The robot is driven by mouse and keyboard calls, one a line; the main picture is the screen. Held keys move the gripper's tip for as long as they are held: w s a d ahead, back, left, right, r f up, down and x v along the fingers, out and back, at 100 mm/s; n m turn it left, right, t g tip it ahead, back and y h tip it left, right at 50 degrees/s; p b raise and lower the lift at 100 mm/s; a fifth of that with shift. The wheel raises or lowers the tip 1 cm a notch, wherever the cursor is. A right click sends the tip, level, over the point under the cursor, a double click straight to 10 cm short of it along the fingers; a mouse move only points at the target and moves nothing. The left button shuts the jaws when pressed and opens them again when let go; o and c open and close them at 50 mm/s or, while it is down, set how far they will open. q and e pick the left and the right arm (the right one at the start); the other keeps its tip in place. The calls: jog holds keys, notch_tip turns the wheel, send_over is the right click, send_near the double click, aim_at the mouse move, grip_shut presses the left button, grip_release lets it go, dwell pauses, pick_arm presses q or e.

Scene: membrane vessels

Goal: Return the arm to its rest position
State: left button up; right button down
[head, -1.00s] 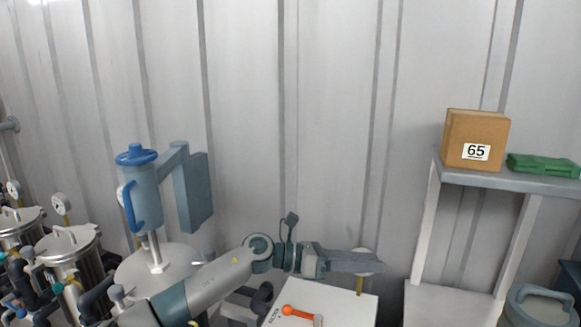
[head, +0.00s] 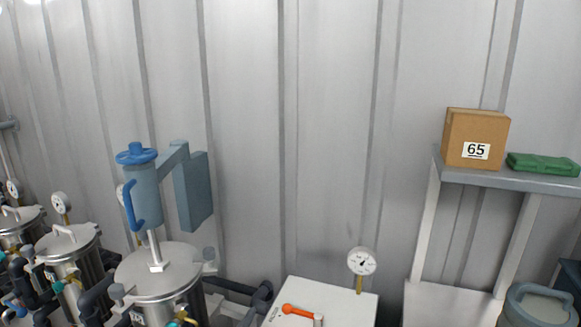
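Neither of my arms shows in the head view now, and neither gripper is in view. Whether they are open or shut is hidden.
A steel vessel (head: 160,281) with a blue-handled lifting device (head: 142,190) above it stands at left, beside smaller lidded vessels (head: 68,247). A white box (head: 345,304) carries an orange lever (head: 298,311) and a gauge (head: 361,262).

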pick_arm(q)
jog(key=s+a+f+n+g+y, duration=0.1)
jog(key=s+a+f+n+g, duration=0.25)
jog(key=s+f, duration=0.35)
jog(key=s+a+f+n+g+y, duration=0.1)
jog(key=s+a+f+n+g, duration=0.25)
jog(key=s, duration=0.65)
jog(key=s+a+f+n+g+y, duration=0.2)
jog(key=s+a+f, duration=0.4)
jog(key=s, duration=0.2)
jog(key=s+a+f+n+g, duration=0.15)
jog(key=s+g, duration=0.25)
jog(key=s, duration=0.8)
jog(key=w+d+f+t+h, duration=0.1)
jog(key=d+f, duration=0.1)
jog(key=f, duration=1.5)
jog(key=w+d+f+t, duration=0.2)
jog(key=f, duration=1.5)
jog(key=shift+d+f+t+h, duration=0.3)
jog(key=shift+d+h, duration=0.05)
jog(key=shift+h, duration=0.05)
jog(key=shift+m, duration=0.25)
